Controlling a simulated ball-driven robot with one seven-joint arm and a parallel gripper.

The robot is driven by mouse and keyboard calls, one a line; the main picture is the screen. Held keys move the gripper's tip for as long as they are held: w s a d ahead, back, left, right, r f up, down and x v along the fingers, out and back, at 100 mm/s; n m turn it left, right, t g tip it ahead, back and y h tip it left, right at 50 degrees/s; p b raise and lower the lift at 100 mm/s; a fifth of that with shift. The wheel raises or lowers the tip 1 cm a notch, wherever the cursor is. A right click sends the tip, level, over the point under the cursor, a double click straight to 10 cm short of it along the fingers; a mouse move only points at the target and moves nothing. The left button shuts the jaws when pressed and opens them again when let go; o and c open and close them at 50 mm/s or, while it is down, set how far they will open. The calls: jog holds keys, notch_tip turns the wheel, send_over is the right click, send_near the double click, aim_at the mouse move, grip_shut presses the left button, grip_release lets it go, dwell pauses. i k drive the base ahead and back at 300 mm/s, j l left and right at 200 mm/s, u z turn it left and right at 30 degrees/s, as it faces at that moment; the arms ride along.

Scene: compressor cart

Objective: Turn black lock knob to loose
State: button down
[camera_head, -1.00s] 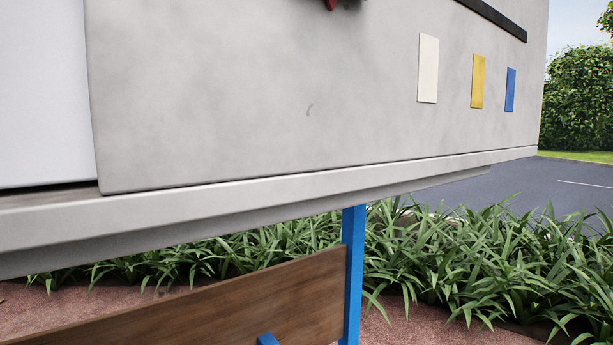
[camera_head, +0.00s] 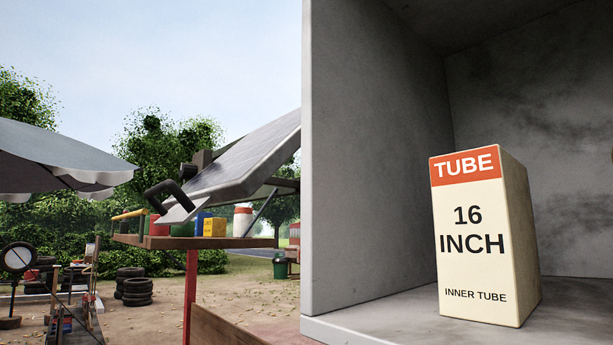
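I cannot make out a black lock knob for certain. A black bent handle (camera_head: 163,194) shows at the low left end of a tilted grey panel (camera_head: 250,158), left of centre. A dark block (camera_head: 201,161) sits at the panel's upper edge; its shape is too small to tell whether it is a knob. No loose or locked marking is readable. My gripper is not in view.
A grey open box (camera_head: 375,150) fills the right side, with a cream and orange inner tube carton (camera_head: 470,245) inside. Under the panel, a wooden shelf (camera_head: 215,242) holds several coloured containers. Tyres (camera_head: 135,287) and a grey umbrella (camera_head: 55,165) are at left.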

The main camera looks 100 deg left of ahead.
aim_at(186, 170)
jog(key=u, duration=0.45)
jog(key=k+j+u, duration=0.1)
jog(key=u, duration=0.4)
jog(key=j+u, duration=0.2)
jog(key=u, duration=1.15)
jog(key=k, duration=0.7)
jog(key=i, duration=0.7)
